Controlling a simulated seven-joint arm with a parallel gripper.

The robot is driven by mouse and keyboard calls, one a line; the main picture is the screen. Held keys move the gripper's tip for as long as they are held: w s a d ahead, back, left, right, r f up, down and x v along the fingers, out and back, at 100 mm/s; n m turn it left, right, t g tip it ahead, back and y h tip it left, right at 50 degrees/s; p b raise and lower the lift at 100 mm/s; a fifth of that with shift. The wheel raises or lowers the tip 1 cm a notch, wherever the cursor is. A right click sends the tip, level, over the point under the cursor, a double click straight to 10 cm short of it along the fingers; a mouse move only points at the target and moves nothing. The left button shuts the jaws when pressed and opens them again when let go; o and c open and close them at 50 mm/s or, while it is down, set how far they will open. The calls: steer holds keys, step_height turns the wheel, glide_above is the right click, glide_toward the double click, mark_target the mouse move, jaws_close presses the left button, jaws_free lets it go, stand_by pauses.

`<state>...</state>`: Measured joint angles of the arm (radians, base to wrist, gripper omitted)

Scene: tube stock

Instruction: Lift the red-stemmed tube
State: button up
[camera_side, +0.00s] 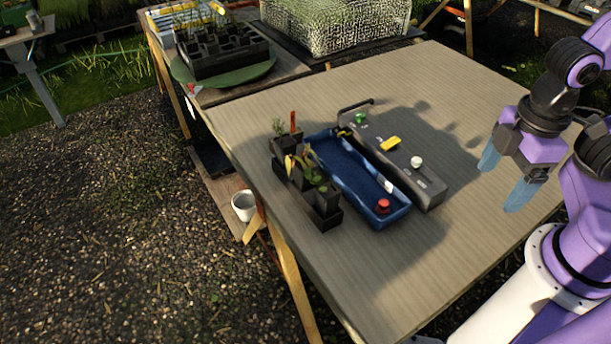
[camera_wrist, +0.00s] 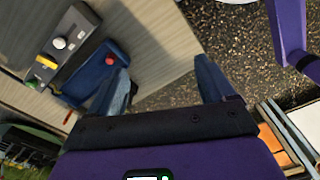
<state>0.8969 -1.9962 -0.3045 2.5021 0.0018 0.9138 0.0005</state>
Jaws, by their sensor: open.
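Several black tube pots (camera_side: 326,214) with small plants stand in a cluster on the table, left of the blue tray, in the side view. One plant (camera_side: 292,160) has yellowish and reddish leaves, and a green leafy plant (camera_side: 318,180) is in front of it. An upright orange-red strip (camera_side: 293,122) rises at the back of the cluster. I cannot tell clearly which stem is red. My gripper (camera_side: 505,175) is open and empty, well to the right of the pots and above the table. Its two fingers also show in the wrist view (camera_wrist: 160,68), where the pots are mostly hidden.
A blue tray (camera_side: 345,172) holding a red knob-like piece (camera_side: 383,205) lies beside the pots. A grey box (camera_side: 425,177) with green, yellow and white pieces is right of it. The table's near right is clear. A white pot (camera_side: 243,205) sits below the table's left edge.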

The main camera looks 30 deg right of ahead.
steer(key=m, duration=3.1)
glide_above(305, 172)
steer(key=w+d, duration=0.1)
steer(key=w, duration=0.2)
step_height(305, 172, down, 7)
steer(key=f, duration=1.7)
steer(key=shift+s+d+f, duration=0.1)
steer(key=shift+s+d, duration=0.15)
steer(key=c, duration=1.1)
